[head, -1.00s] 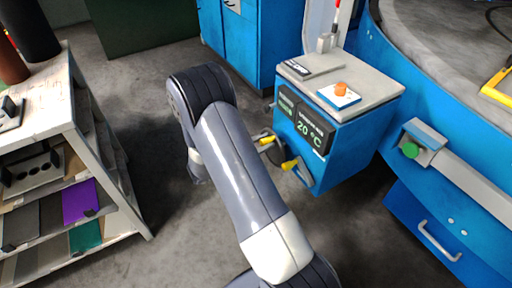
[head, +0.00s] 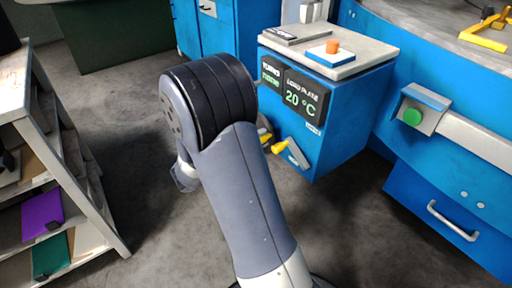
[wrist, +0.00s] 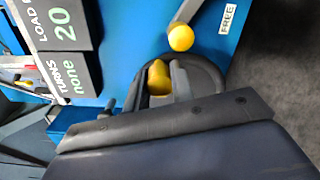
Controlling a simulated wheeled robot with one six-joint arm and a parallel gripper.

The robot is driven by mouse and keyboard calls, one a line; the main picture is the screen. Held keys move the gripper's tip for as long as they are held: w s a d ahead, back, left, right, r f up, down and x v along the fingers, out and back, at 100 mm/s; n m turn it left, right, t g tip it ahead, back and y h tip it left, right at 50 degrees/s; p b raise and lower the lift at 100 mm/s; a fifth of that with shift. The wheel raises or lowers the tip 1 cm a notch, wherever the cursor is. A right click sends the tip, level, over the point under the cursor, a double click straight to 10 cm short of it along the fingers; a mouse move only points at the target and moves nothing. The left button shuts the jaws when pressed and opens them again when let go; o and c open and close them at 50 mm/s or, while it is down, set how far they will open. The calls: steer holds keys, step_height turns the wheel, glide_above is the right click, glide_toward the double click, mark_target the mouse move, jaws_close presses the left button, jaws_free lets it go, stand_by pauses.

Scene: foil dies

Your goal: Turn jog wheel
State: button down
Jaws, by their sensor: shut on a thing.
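The jog wheel is a dark ring (wrist: 217,78) on the side of the blue control box (head: 345,125). Its yellow handle (wrist: 158,76) sits between the fingers of my gripper (wrist: 158,90), which is shut on it. In the head view, only a bit of yellow and dark wheel shows beside my arm, and my gripper is hidden behind my arm. A lever with a yellow knob (wrist: 181,38) is beside the wheel, near a label reading FREE; the knob also shows in the head view (head: 279,147). The turns display (wrist: 62,80) reads none.
The load plate display (head: 301,93) reads 20 °C. An orange button (head: 332,46) is on the box top. A green button (head: 411,116) is on the blue machine at right. A shelf rack (head: 85,190) stands at left, with bare floor between.

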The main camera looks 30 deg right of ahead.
steer(key=shift+s+f+m+b, duration=0.3)
steer(key=shift+f+m+b, duration=0.4)
steer(key=shift+m+b, duration=0.65)
steer(key=shift+b, duration=0.4)
steer(key=c, duration=1.2)
jaws_free()
steer(key=a+p, duration=0.2)
steer(key=a, duration=0.9)
steer(key=shift+s, duration=0.2)
steer(key=shift+d, duration=0.2)
